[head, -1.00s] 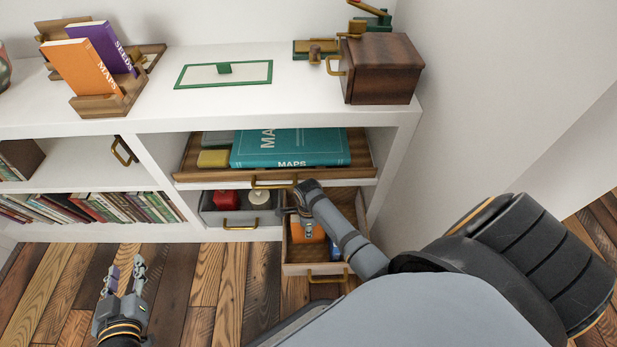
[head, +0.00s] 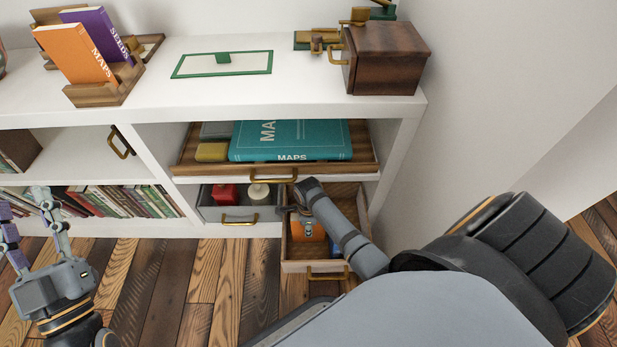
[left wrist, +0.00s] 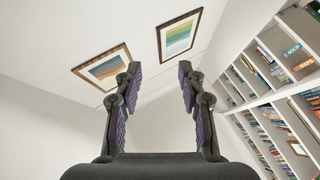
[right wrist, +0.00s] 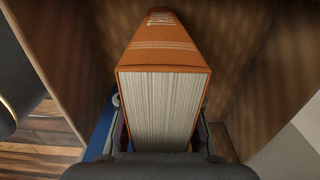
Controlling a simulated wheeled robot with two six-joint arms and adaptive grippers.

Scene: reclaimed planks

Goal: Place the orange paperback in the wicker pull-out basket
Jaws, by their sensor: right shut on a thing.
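The orange paperback (right wrist: 165,45) stands between the fingers of my right gripper (right wrist: 160,135) in the right wrist view, its white page edges facing the camera. In the head view a small part of the paperback (head: 299,231) shows inside the wicker pull-out basket (head: 310,267), which is pulled out at the bottom right of the shelf unit. My right arm reaches down into the basket and hides much of it. I cannot tell whether the paperback touches the basket floor. My left gripper (head: 22,212) is open and empty at the far left; it also shows open in the left wrist view (left wrist: 160,70).
A blue item (head: 335,251) lies in the basket. A grey drawer (head: 240,215) with a red and a cream object is left of it. A tray with a teal book (head: 290,141) is above. Another orange book (head: 77,55) stands in a wooden holder on top. Floor on the left is clear.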

